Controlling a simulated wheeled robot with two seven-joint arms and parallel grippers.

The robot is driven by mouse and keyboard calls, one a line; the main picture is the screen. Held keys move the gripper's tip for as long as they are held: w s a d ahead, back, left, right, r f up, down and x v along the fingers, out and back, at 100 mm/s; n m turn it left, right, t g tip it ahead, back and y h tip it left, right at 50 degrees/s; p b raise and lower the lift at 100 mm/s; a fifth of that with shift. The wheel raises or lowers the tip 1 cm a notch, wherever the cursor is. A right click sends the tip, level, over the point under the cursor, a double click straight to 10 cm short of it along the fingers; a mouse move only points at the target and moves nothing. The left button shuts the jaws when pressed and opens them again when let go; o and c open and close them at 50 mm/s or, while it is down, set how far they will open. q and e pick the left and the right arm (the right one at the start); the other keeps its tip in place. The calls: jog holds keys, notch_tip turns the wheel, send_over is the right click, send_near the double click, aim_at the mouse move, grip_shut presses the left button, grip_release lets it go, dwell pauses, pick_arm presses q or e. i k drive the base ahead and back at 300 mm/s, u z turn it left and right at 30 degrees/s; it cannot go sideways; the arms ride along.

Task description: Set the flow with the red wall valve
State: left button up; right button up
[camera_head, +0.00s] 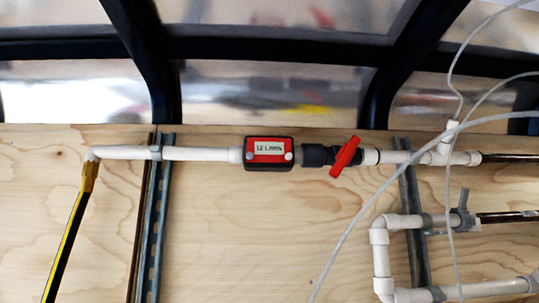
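The red valve (345,157) sits on a white horizontal pipe against the plywood wall, right of centre. Its handle is tilted, running from upper right to lower left across the pipe. A dark coupling (314,155) joins it on the left to a red and black flow meter (268,153). The meter's small display seems to read 12 with a unit too small to be sure of. Neither of my grippers is in the head view.
White pipe (200,154) runs left to an elbow with a yellow and black tube (72,232). Metal struts (159,220) stand on the wall. Thin pale hoses (390,180) hang right of the valve. A grey valve (462,212) sits on lower pipes. Bare plywood lies below the meter.

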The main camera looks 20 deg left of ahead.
aim_at(348, 150)
jog(key=u, duration=2.55)
jog(key=k, duration=1.5)
jog(key=z, duration=2.55)
